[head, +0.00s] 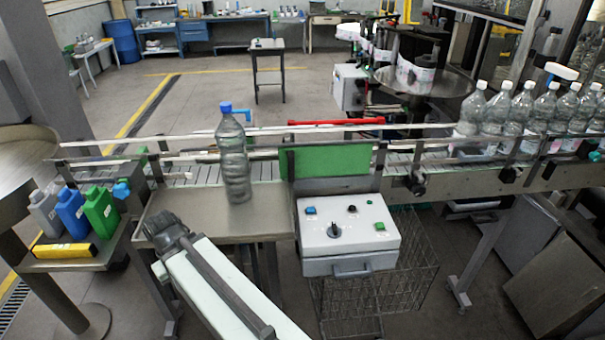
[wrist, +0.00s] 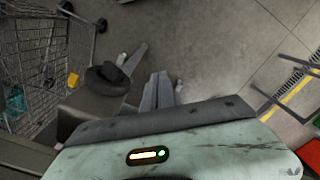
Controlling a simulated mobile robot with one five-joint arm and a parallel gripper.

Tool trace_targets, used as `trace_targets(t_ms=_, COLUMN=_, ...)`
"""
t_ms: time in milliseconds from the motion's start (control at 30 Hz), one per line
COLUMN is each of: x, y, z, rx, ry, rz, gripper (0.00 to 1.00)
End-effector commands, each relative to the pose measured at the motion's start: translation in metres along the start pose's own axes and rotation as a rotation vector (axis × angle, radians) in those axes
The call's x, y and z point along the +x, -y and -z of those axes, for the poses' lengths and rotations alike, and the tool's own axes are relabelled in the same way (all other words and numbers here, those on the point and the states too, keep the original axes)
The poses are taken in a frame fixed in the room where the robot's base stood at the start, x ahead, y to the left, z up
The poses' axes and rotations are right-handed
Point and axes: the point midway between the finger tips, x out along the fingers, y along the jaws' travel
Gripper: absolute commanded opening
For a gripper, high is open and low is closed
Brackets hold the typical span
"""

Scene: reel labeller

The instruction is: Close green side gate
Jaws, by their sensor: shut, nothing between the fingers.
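The green side gate (head: 330,160) is an upright green panel on the near side of the conveyor, just behind the white control box. I cannot tell how far it stands open. A clear bottle with a blue cap (head: 235,160) stands upright on the steel side table (head: 190,222), left of the gate. My arm reaches up from the bottom of the head view over the side table's front, left of and nearer than the gate. In the wrist view my gripper (wrist: 158,90) is shut and empty, above the floor. The head view does not clearly show its fingertips.
The control box (head: 350,232) with knob and buttons is above a wire basket (head: 370,290). A red bar (head: 335,122) lies along the far rail. Several capped bottles (head: 520,110) stand on the conveyor at right. Coloured jugs (head: 100,210) stand at left.

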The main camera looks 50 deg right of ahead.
Motion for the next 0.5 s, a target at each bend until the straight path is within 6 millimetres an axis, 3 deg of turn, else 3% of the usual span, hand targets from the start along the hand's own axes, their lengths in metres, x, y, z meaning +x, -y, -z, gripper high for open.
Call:
trace_targets(t_ms=33, x=-0.026, y=0.000, z=0.002, rx=0.000, ry=-0.004, rz=0.000, gripper=0.00)
trace_targets(t_ms=100, x=-0.057, y=-0.001, z=0.005, rx=0.002, ry=-0.012, rz=0.001, gripper=0.00)
trace_targets(t_ms=300, x=-0.136, y=-0.028, z=0.021, rx=0.044, ry=-0.049, rz=0.039, gripper=0.00)
trace_targets(t_ms=367, x=-0.154, y=-0.046, z=0.025, rx=0.068, ry=-0.064, rz=0.062, gripper=0.00)
trace_targets(t_ms=500, x=-0.187, y=-0.107, z=0.033, rx=0.142, ry=-0.111, rz=0.126, gripper=0.00)
